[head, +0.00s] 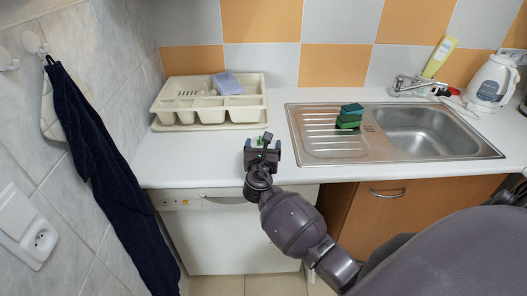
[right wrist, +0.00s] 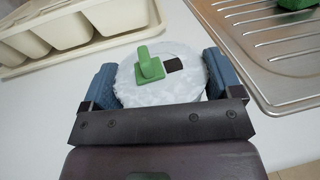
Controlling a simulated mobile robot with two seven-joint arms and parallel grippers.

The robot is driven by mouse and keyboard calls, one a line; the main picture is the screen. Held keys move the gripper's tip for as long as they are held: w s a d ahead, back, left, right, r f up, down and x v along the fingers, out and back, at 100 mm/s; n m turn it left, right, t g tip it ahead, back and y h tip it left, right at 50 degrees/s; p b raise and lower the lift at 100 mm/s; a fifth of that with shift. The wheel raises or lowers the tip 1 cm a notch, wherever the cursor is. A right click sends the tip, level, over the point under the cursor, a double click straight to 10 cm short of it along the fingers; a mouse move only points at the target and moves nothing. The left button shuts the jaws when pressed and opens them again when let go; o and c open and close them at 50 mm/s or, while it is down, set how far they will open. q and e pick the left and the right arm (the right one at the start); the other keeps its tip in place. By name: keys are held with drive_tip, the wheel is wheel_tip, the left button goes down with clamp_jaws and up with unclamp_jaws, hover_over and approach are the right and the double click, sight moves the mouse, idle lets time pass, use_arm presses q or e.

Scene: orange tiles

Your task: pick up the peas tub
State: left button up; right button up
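In the right wrist view a round tub with a white crinkled top (right wrist: 130,95), a green knob-like piece and a small black square lies between the two blue fingers of my right gripper (right wrist: 160,82). I take it for the peas tub; no label is readable. The fingers stand wide apart, one on each side, close against its edges. I cannot tell whether they press on it. In the head view my right gripper (head: 262,150) is over the counter's front edge, with a green bit between its fingers; the tub's body is hidden. My left gripper is out of view.
A cream cutlery tray (head: 190,117) stands behind the gripper, with a pale blue sponge (head: 228,84) on it. A steel sink (head: 425,130) with green sponges (head: 349,116) on its drainer is to the right. Bare white counter (head: 185,155) lies left of the gripper.

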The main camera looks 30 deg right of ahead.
drive_tip(key=shift+c, duration=0.5)
